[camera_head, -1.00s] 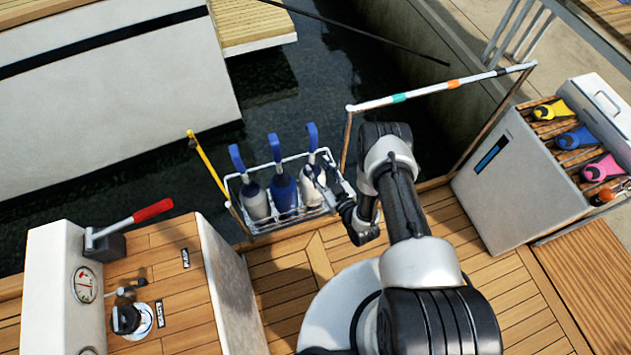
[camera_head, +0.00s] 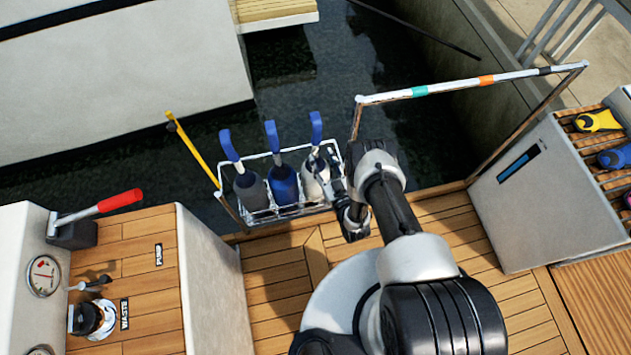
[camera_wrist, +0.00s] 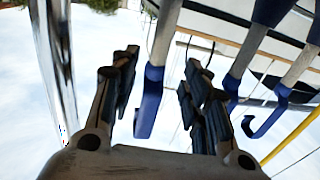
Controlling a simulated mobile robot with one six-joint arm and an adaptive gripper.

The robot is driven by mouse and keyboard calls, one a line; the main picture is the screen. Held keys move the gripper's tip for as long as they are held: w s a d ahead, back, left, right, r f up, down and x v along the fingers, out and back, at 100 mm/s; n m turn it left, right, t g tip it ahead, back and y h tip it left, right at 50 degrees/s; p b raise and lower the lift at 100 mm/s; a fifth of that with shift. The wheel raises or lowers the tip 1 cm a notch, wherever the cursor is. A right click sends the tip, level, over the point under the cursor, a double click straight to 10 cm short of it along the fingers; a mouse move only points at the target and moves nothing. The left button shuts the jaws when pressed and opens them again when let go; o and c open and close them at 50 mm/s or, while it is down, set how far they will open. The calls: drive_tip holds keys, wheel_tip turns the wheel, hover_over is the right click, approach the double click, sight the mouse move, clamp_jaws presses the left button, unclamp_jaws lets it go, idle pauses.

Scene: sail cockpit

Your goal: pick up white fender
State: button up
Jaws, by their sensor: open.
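The white fender (camera_head: 313,182) stands in the right slot of a wire rack (camera_head: 262,219) at the boat's edge, with a blue strap (camera_head: 316,128) rising from its top. A blue fender (camera_head: 285,184) stands in the middle slot and a grey one (camera_head: 250,190) in the left. My gripper (camera_head: 328,178) is at the white fender's right side and partly covers it. In the wrist view my gripper (camera_wrist: 160,85) is open, and a blue strap end (camera_wrist: 149,103) shows between its fingers. I cannot tell whether they touch it.
A white rail (camera_head: 450,86) with coloured bands stands right of the rack. A yellow pole (camera_head: 195,148) rises on its left. A console with a red-handled lever (camera_head: 118,201) is at left, and a white locker (camera_head: 550,190) at right. Dark water lies beyond the rack.

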sight(317, 146)
drive_tip(key=shift+r+b+x, duration=0.1)
drive_tip(key=shift+b+x, duration=0.55)
drive_tip(key=shift+x, duration=1.1)
drive_tip(key=shift+r+b+x, duration=0.15)
drive_tip(key=shift+b+x, duration=0.45)
drive_tip(key=shift+x, duration=1.2)
drive_tip(key=shift+d, duration=0.1)
drive_tip(key=shift+c, duration=0.4)
clamp_jaws()
